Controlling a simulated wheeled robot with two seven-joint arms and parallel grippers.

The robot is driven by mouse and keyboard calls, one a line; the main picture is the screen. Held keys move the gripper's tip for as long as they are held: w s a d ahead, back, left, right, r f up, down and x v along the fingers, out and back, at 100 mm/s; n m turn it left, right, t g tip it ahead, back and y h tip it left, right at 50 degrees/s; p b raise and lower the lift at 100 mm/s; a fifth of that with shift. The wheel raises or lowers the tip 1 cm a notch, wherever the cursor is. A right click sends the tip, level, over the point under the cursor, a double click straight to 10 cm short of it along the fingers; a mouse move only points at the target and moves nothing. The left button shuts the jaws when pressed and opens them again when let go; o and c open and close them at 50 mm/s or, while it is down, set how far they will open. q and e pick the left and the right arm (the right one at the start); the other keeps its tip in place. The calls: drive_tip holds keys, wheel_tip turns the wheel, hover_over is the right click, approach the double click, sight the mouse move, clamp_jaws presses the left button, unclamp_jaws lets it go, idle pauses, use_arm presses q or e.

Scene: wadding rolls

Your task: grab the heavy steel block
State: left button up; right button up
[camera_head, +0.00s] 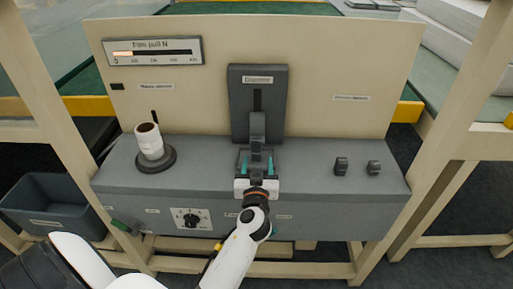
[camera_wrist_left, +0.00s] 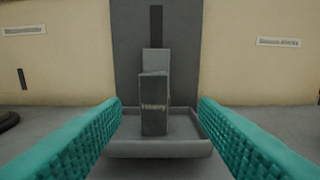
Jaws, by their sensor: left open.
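A dark grey metal-looking block (camera_wrist_left: 153,105) stands upright in a shallow grey tray (camera_wrist_left: 158,149), centred ahead between my left fingers in the left wrist view. A lighter grey upright piece (camera_wrist_left: 155,60) stands right behind it. My left gripper (camera_head: 256,164) is open, its teal fingers apart on either side of the tray area in the head view. The fingers do not touch the block in the wrist view. In the head view the gripper partly hides the tray and block. My right gripper is not in view.
A dark slotted panel (camera_head: 258,80) rises behind the tray. A white roll (camera_head: 149,141) stands on a round dark base at left. Two small dark pieces (camera_head: 341,166) (camera_head: 374,168) sit at right on the grey bench (camera_head: 310,190). A dark bin (camera_head: 50,205) is lower left.

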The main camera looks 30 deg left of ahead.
sight(256, 150)
use_arm(q)
drive_tip(key=x, duration=0.3)
drive_tip(key=shift+s, duration=0.1)
drive_tip(key=p+x, duration=0.1)
drive_tip(key=x, duration=0.3)
drive_tip(key=shift+a+p, duration=0.4)
drive_tip(key=shift+w+a+f, duration=0.15)
drive_tip(key=shift+w+a, duration=0.05)
drive_tip(key=shift+w, duration=0.15)
clamp_jaws()
